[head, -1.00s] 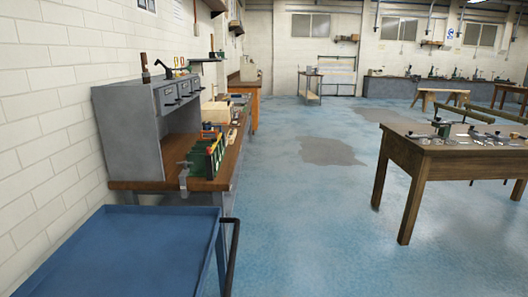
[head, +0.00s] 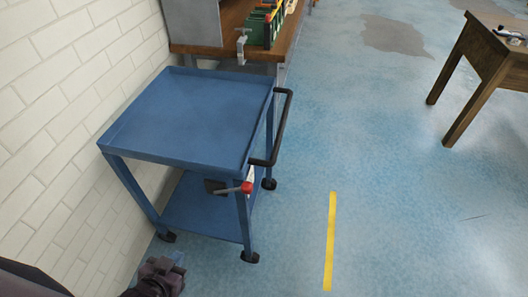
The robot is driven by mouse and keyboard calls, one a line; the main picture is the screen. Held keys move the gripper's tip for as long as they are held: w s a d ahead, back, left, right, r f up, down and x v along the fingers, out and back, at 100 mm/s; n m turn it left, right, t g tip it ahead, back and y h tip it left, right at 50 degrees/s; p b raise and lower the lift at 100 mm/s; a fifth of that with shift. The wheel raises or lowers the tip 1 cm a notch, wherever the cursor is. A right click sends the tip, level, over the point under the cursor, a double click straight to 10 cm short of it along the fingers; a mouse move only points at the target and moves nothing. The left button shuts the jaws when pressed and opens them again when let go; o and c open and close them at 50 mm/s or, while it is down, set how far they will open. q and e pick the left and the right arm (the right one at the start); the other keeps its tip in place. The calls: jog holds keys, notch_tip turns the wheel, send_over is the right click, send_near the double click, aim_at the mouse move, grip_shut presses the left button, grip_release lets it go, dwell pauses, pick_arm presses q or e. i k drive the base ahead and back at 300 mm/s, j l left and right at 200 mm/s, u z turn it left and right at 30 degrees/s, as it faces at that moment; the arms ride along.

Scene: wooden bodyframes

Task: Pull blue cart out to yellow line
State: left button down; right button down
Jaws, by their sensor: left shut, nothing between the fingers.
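The blue cart (head: 195,115) stands against the white brick wall at the left, with an empty top tray, a lower shelf and dark casters. Its black handle (head: 284,120) is on the right side. A lever with a red knob (head: 246,187) sticks out under the tray's near right corner. The yellow line (head: 330,240) lies on the floor to the right of the cart, apart from it. My left gripper (head: 160,275) is shut and empty at the bottom left, in front of the cart's near end and low in the picture. My right gripper is out of view.
A wooden workbench (head: 225,47) with a vise and green bins stands just behind the cart. A wooden table (head: 480,65) is at the upper right. The blue floor (head: 400,190) between the cart and that table is clear.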

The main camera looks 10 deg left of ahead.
aim_at(207, 124)
jog(key=i+l, duration=0.15)
jog(key=l, duration=0.2)
jog(key=i+l, duration=0.15)
jog(key=l, duration=0.15)
jog(key=i+l+u, duration=0.1)
jog(key=l, duration=0.25)
jog(key=i+l, duration=0.2)
jog(key=l, duration=0.15)
jog(key=i+l, duration=0.15)
jog(key=l, duration=0.2)
jog(key=j+u, duration=0.05)
